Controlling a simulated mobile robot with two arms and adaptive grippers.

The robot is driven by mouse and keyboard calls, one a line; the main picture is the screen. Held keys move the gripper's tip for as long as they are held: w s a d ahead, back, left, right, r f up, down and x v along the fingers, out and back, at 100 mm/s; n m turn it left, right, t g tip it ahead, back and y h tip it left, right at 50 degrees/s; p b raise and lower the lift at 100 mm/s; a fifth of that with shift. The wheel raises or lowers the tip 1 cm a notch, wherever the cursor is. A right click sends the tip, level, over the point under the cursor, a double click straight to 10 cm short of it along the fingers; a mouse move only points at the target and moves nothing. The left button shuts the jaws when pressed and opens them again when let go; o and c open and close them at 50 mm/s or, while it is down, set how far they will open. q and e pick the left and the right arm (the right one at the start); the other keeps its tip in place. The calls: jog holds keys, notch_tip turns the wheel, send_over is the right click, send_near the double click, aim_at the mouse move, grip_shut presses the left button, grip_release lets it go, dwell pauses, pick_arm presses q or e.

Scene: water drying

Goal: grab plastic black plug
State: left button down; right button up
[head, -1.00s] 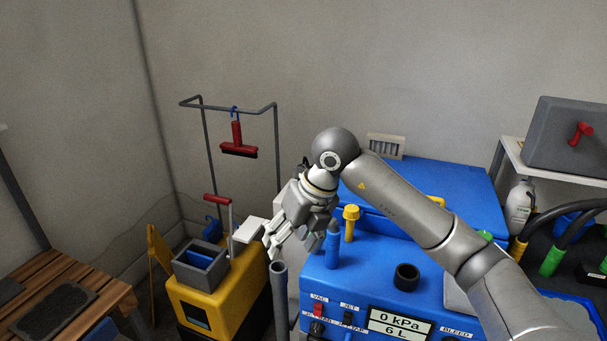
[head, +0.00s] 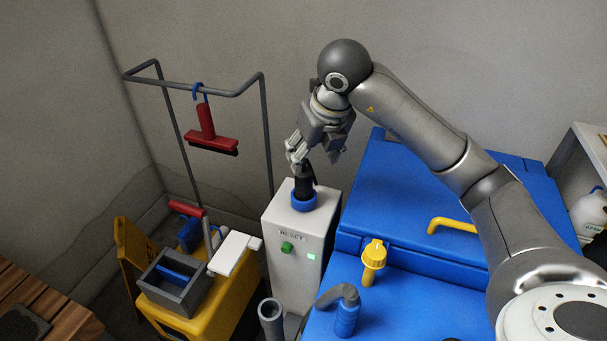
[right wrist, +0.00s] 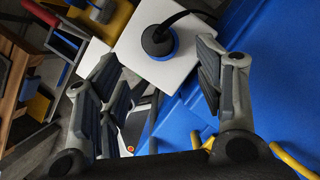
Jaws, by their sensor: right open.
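The black plug (head: 302,187) stands upright in a blue ring (head: 304,203) on top of a white box (head: 286,225) marked RESET. In the right wrist view the plug (right wrist: 157,40) shows as a round black top inside the blue ring, with a black cable arching off to the right. My right gripper (head: 315,160) is open and points down just above the plug. In the right wrist view its fingers (right wrist: 160,88) are spread wide with nothing between them, and the plug lies beyond the fingertips. My left gripper is not in view.
A blue machine (head: 435,200) with a yellow handle (head: 452,224) and yellow cap (head: 374,254) stands right of the box. A yellow cart (head: 215,315) with a grey bin is at left. A grey frame (head: 268,140) carries a hanging red squeegee (head: 208,130). A grey pipe (head: 271,318) stands in front.

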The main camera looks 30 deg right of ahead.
aim_at(304, 173)
jog(key=x, duration=0.3)
jog(key=shift+s+a+f, duration=0.15)
jog(key=shift+a+f, duration=0.05)
jog(key=shift+f, duration=0.45)
jog(key=p+x, duration=0.1)
jog(key=x, duration=0.1)
jog(key=w+p+x, duration=0.1)
jog(key=x, duration=0.2)
jog(key=shift+d+r, duration=0.1)
jog(key=shift+r, duration=0.05)
jog(key=shift+w+f, duration=0.1)
jog(key=shift+f, duration=0.15)
jog(key=c, duration=0.3)
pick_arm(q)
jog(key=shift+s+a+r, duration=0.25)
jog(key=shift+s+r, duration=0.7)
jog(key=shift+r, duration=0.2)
pick_arm(e)
jog(key=c, duration=0.8)
jog(key=shift+c, duration=0.2)
